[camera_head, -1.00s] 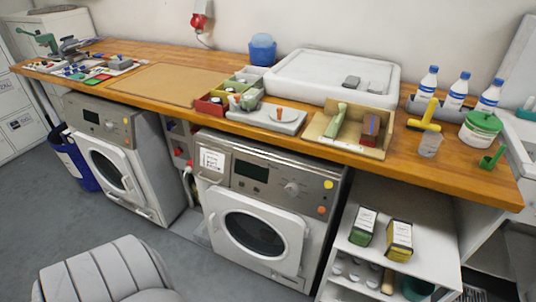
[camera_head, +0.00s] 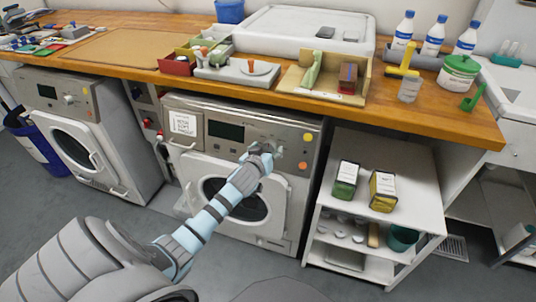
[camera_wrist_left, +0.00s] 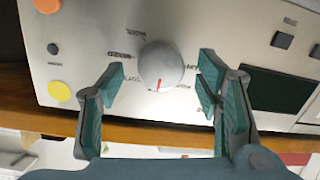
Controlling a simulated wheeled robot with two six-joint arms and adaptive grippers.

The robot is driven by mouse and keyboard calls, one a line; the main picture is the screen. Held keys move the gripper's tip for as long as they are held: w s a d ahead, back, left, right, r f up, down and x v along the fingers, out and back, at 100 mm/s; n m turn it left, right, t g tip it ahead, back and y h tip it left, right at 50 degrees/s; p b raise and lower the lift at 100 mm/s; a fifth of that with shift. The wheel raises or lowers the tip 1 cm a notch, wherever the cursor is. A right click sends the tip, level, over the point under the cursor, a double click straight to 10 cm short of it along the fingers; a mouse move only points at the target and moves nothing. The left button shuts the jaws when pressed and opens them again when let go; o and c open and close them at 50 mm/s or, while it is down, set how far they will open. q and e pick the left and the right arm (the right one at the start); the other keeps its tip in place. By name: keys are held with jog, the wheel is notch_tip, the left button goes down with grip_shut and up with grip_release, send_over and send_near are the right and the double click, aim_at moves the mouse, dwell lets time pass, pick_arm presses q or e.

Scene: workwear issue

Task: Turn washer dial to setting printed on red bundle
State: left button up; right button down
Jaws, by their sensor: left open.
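The washer's dial (camera_wrist_left: 160,65) is a round silver knob with a red pointer mark, which points down and slightly left in the upside-down wrist view. Small printed words surround it, too blurred to read surely. My left gripper (camera_wrist_left: 161,75) is open, with one finger on each side of the dial and visible gaps. In the head view the left gripper (camera_head: 268,152) is at the panel of the right-hand washer (camera_head: 225,137) and partly hides the dial. A reddish block (camera_head: 348,78) lies in a wooden tray on the counter; I cannot tell if it is the red bundle. No setting is readable on it.
A green bundle (camera_head: 346,180) and a yellow bundle (camera_head: 382,191) stand on the white shelf unit. The wooden counter (camera_head: 415,118) overhangs the washers.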

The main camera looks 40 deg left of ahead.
pick_arm(q)
jog(key=shift+w+a+f, duration=0.2)
jog(key=shift+w+a, duration=0.05)
jog(key=shift+w, duration=0.35)
jog(key=shift+c, duration=0.5)
jog(key=c, duration=1.1)
